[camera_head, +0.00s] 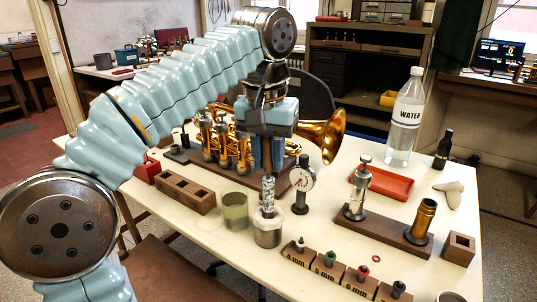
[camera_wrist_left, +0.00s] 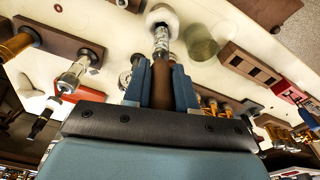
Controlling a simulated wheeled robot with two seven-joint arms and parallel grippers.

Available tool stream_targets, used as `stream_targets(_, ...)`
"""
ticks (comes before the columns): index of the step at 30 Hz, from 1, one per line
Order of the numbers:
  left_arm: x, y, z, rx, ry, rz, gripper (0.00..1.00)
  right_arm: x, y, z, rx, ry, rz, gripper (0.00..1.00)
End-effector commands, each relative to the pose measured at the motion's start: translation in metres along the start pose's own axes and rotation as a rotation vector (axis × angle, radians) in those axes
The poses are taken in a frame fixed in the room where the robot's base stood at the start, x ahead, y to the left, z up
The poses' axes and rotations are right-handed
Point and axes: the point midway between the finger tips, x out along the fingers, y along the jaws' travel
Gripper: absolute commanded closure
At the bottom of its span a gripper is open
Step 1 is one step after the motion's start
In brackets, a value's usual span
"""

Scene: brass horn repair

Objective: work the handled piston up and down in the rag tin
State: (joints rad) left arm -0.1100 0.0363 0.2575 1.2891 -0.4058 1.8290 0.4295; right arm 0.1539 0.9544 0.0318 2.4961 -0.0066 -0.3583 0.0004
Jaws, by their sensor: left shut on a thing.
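The rag tin (camera_head: 268,237) is a grey metal can near the middle of the table, with white rag (camera_head: 263,213) at its mouth. The handled piston (camera_head: 268,190) stands upright above it, its silvery lower end down in the rag; how deep is hidden. My left gripper (camera_head: 266,160) points down right above the tin. In the left wrist view it (camera_wrist_left: 160,88) is shut on the piston's brown handle (camera_wrist_left: 160,78), one blue finger on each side. The piston's silver body (camera_wrist_left: 161,42) runs from the handle to the white-mouthed tin (camera_wrist_left: 161,17). My right gripper is not in view.
A glass jar (camera_head: 235,212) stands close left of the tin, a dial gauge (camera_head: 302,182) close right. The brass horn (camera_head: 320,135) lies behind. Labelled wooden blocks (camera_head: 327,268) line the front; a wooden stand (camera_head: 385,228) and water bottle (camera_head: 404,122) are to the right.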

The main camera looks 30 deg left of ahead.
Motion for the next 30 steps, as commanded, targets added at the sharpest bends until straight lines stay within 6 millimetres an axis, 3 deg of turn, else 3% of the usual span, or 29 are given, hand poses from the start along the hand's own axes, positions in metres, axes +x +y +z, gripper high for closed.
stream_targets(11,0.005,0.000,0.001,0.000,0.000,0.000,1.00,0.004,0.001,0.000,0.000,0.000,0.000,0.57)
stream_targets(30,0.049,0.000,0.005,0.000,0.000,0.000,1.00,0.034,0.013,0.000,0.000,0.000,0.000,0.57)
